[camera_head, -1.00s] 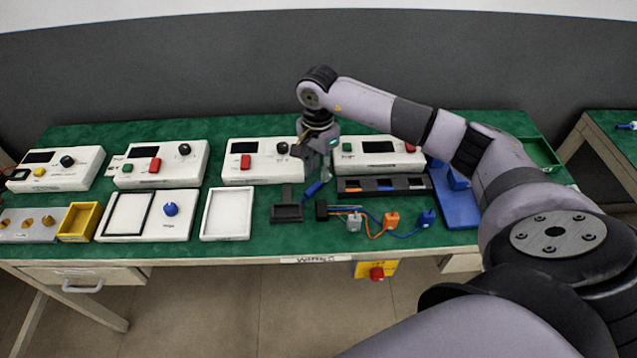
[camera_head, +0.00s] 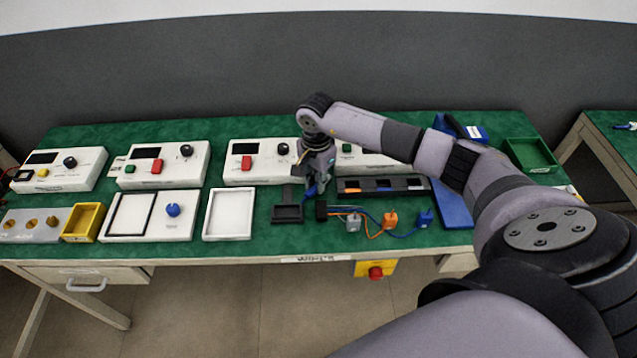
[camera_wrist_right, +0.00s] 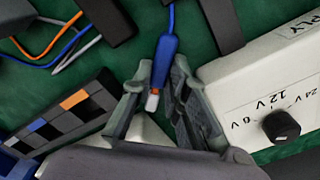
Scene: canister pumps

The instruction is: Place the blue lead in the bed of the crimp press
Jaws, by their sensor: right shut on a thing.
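The blue lead (camera_head: 311,191) shows in the head view as a small blue end under my right gripper (camera_head: 318,181). In the right wrist view the blue lead (camera_wrist_right: 166,58) has a thick blue sleeve and a pale and red tip. It lies between the fingers of my right gripper (camera_wrist_right: 165,80), which is shut on it. The crimp press appears to be the black device (camera_head: 287,213) with a shallow rectangular bed and a narrow back part. It stands just left of the gripper, and its bed looks empty. My left gripper is not in view.
A black connector block (camera_head: 321,210) with coloured wires to grey, orange (camera_head: 390,219) and blue plugs lies to the right. A black slotted strip (camera_head: 383,186) and white power supplies (camera_head: 258,160) stand nearby. A white tray (camera_head: 228,214) is left of the press.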

